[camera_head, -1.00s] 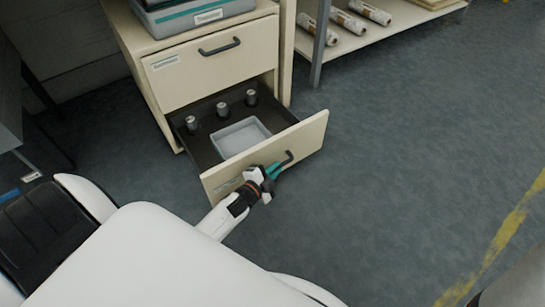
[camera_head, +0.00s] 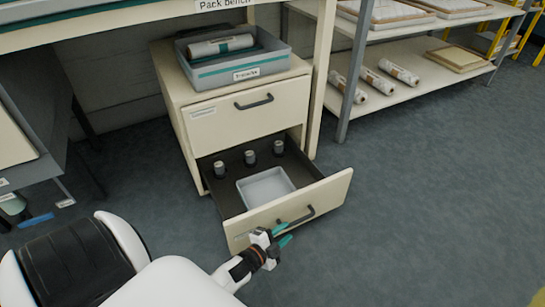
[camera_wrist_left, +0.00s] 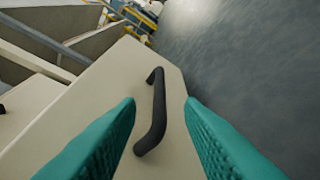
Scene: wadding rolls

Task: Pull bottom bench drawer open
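The bottom bench drawer (camera_head: 330,198) is pulled out from the cream cabinet (camera_head: 185,135). Inside it are a pale tray (camera_head: 266,186) and several small grey cylinders (camera_head: 250,157). Its dark bar handle (camera_head: 296,216) is on the drawer front and also shows in the left wrist view (camera_wrist_left: 155,110). My left gripper (camera_head: 283,235) is just in front of the drawer front, close to the handle. In the left wrist view its teal fingers (camera_wrist_left: 160,135) are spread apart, with the handle between and beyond them, and gaps on both sides. My right gripper is not in view.
The upper drawer (camera_head: 240,112) is closed. A grey bin (camera_head: 232,68) with a roll sits on the cabinet. A shelf (camera_head: 400,95) with several wadding rolls (camera_head: 378,80) stands at the back right. The floor (camera_head: 430,200) to the right is clear.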

